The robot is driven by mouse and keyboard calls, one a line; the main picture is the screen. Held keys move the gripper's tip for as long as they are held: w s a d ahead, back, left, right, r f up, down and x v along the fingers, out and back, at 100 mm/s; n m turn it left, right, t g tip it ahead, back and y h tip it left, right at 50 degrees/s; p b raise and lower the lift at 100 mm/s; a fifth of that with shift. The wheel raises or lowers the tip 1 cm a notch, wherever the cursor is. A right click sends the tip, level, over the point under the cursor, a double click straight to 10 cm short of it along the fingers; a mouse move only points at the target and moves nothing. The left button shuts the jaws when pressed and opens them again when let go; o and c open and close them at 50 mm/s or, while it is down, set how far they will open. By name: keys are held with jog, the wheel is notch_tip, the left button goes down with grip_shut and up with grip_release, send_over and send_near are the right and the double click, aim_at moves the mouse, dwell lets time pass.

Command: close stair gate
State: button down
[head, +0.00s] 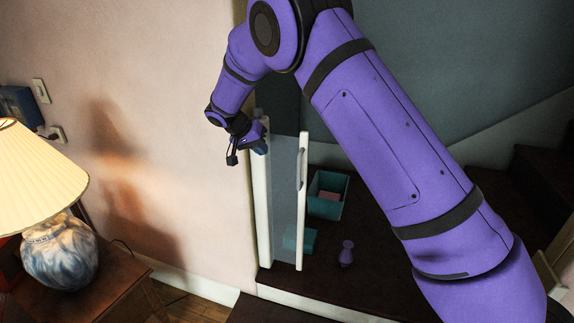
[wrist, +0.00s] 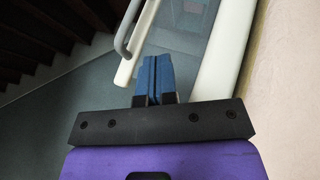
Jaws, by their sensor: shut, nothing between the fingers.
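The stair gate (head: 285,195) has a pale, see-through panel, a white post beside the wall and a white free edge with a grey handle (head: 301,168). It stands swung open at a steep angle, its free edge a short way right of the post. My gripper (head: 260,147) is at the top of the gate near the wall-side post. In the wrist view, the blue fingers (wrist: 152,68) are together and empty. The grey handle (wrist: 125,32) shows beyond them to the left, and the white post (wrist: 220,62) is to their right. I cannot tell whether the fingers touch the gate.
A teal bin (head: 327,196), a teal box (head: 300,240) and a small purple object (head: 346,253) are on the dark landing near the gate. Dark stairs (head: 530,185) rise at right. A lamp (head: 58,250) stands on a wooden table at left. The wall is close beside my gripper.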

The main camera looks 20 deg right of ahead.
jog(key=d+f, duration=0.8)
jog(key=d, duration=0.1)
jog(key=shift+d, duration=0.15)
jog(key=shift+f, duration=0.1)
dwell(0.3)
